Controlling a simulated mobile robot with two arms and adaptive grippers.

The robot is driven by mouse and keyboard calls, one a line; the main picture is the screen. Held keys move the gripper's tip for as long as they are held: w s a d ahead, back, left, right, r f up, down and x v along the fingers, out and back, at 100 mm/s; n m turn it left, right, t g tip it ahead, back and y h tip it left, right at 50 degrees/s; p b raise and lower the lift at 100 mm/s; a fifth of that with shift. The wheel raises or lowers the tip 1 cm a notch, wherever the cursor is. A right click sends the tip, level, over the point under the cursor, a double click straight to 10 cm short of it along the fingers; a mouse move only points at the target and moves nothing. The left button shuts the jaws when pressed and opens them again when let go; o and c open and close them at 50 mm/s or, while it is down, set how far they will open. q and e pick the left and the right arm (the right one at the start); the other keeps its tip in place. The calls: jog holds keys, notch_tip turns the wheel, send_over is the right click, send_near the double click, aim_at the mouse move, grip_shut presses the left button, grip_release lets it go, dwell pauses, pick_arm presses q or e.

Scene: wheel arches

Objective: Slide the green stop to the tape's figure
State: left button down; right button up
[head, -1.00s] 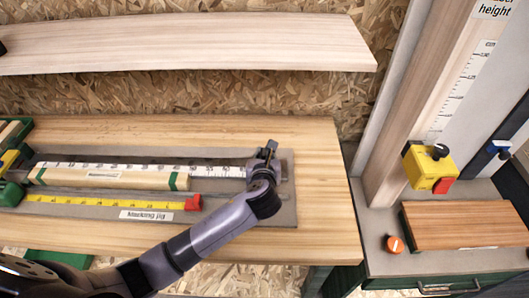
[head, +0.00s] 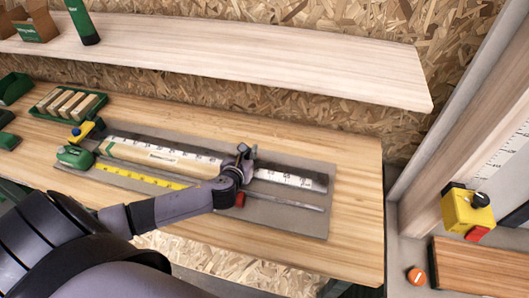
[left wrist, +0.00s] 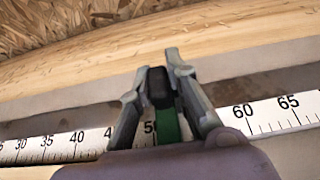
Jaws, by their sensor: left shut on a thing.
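My left gripper (head: 246,154) is over the white rule (head: 290,179) of the marking jig, and it also shows in the left wrist view (left wrist: 160,68). It is shut on the green stop (left wrist: 168,126), whose black knob (left wrist: 158,88) is between the fingers. In the left wrist view the stop covers the scale just past 50, with 60 and 65 clear to its right. The head view hides the stop behind the gripper. The yellow tape (head: 140,177) runs from its green case (head: 75,157) to a red end (head: 239,199); its figures are too small to read. My right gripper is not in view.
A wooden piece (head: 165,157) lies along the rule, left of my gripper. The grey jig plate (head: 285,214) has bare room to the right. A green tray of blocks (head: 68,104) stands at the back left. A shelf (head: 220,52) hangs above the bench.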

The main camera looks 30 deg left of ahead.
pick_arm(q)
jog(key=shift+s+a, duration=0.1)
jog(key=shift+a, duration=0.4)
jog(key=c, duration=1.6)
grip_release()
jog(key=shift+o, duration=0.2)
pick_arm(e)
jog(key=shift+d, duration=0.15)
pick_arm(q)
jog(key=shift+s, duration=0.1)
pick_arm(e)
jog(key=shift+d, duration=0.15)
pick_arm(q)
jog(key=v, duration=1.2)
jog(key=shift+f, duration=0.1)
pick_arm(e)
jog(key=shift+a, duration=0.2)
